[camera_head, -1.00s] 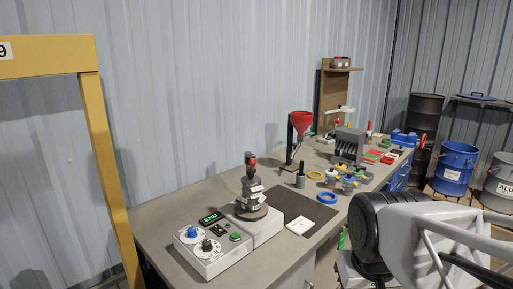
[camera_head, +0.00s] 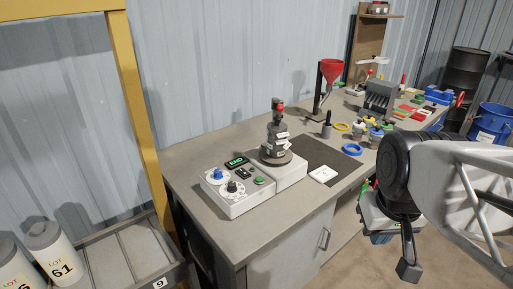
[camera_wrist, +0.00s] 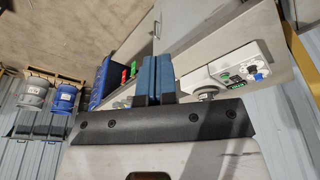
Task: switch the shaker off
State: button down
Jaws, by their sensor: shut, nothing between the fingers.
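The shaker (camera_head: 283,179) is a white unit on the bench's near left end. Its control box (camera_head: 233,204) has a lit green END display (camera_head: 235,162), a blue knob (camera_head: 217,174), a black knob (camera_head: 231,187) and a green button (camera_head: 259,180). A dark stacked load with a red top (camera_head: 277,136) stands upright on its round platform. The control box also shows at the right in the wrist view (camera_wrist: 205,75). My gripper (camera_wrist: 152,58) has its blue fingers shut and empty. It is off the bench's front side, apart from the shaker.
The grey bench (camera_head: 200,155) has a dark mat (camera_head: 318,156) and a white square (camera_head: 323,174) right of the shaker. A yellow post (camera_head: 142,110) stands left of the bench.

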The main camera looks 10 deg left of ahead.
jog(key=w+a+r+n, duration=0.3)
jog(key=w+n, duration=0.1)
jog(key=w, duration=0.2)
jog(key=w+a+r+n, duration=0.2)
jog(key=w+r+n, duration=0.1)
jog(key=w, duration=0.4)
jog(key=n+g, duration=0.3)
jog(key=n, duration=1.6)
send_over(244, 173)
jog(key=shift+d+f, duration=0.1)
jog(key=shift+f, duration=0.15)
notch_tip(244, 173, down, 24)
jog(key=shift+r, duration=0.15)
jog(key=shift+f+t, duration=0.2)
jog(key=shift+t, duration=0.1)
